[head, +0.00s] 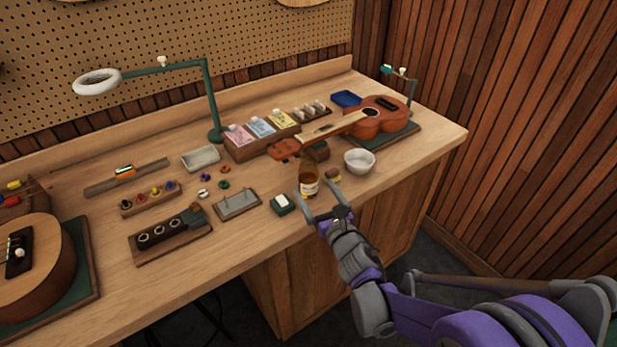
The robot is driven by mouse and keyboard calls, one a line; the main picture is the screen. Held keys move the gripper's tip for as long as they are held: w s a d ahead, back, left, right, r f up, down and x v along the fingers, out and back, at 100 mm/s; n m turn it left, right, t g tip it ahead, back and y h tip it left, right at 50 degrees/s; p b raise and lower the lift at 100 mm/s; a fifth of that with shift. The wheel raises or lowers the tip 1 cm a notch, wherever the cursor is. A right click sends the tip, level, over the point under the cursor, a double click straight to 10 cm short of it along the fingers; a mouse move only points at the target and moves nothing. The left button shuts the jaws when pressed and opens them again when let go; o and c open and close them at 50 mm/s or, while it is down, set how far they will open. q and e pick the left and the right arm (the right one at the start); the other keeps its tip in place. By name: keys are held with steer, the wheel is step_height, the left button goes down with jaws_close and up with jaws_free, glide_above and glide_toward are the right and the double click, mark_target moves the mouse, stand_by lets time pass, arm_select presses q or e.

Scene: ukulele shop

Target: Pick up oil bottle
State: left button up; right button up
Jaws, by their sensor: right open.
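The oil bottle (309,181) is a small amber bottle with a pale label, standing upright near the front edge of the wooden workbench. My right gripper (318,194) is open and empty at the bench's front edge, reaching in from the lower right. Its fingers are spread close to the bottle's lower part, on the near side. I cannot tell whether a finger touches the bottle. My left gripper is out of view.
A white bowl (359,161) stands right of the bottle, with a ukulele (375,118) behind it. A green lamp (211,100) rises at the back.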

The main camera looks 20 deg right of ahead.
mark_target(312, 182)
steer(key=w, duration=0.7)
steer(key=shift+w+a+f, duration=0.15)
steer(key=shift+w+f, duration=0.2)
steer(key=c, duration=1.5)
